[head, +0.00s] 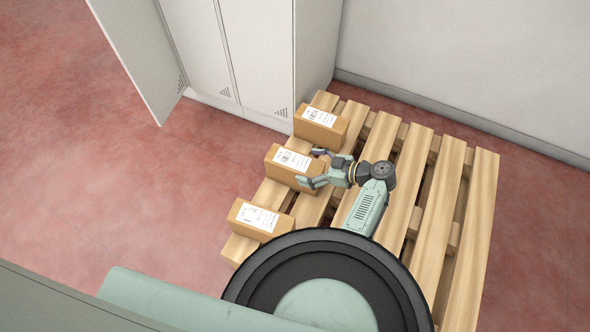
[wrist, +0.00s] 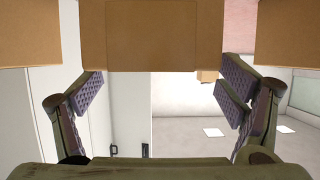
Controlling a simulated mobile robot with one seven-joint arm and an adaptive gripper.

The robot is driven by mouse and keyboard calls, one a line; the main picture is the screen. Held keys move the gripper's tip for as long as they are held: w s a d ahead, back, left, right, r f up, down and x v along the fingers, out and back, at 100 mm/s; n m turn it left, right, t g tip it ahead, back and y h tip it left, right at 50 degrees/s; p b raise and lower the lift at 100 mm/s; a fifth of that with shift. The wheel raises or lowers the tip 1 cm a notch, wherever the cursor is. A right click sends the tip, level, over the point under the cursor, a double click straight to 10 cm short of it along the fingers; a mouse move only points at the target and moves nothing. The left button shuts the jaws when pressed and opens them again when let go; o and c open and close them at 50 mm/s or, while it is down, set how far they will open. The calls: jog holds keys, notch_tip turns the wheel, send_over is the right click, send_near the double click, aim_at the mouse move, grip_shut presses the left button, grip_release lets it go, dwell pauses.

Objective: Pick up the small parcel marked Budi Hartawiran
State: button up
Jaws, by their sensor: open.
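Three small brown parcels with white labels stand in a row on a wooden pallet (head: 410,205): a far one (head: 320,125), a middle one (head: 289,165) and a near one (head: 257,219). The names on the labels are too small to read, so I cannot tell which is marked Budi Hartawiran. My gripper (head: 312,167) is open at the right side of the middle parcel. In the wrist view that parcel (wrist: 150,35) is centred at the top, in line with the gap between the fingers (wrist: 160,88). Whether the fingers touch it I cannot tell.
A pale locker (head: 255,60) with an open door (head: 135,50) stands behind the parcels at upper left. A white wall (head: 470,60) runs behind the pallet. The right part of the pallet is bare slats. Red floor (head: 60,150) is clear at left.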

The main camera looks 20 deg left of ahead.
aim_at(300, 163)
jog(key=x, duration=0.4)
jog(key=shift+w+a, duration=0.1)
jog(key=shift+w, duration=0.15)
jog(key=shift+c, duration=0.3)
jog(key=c, duration=2)
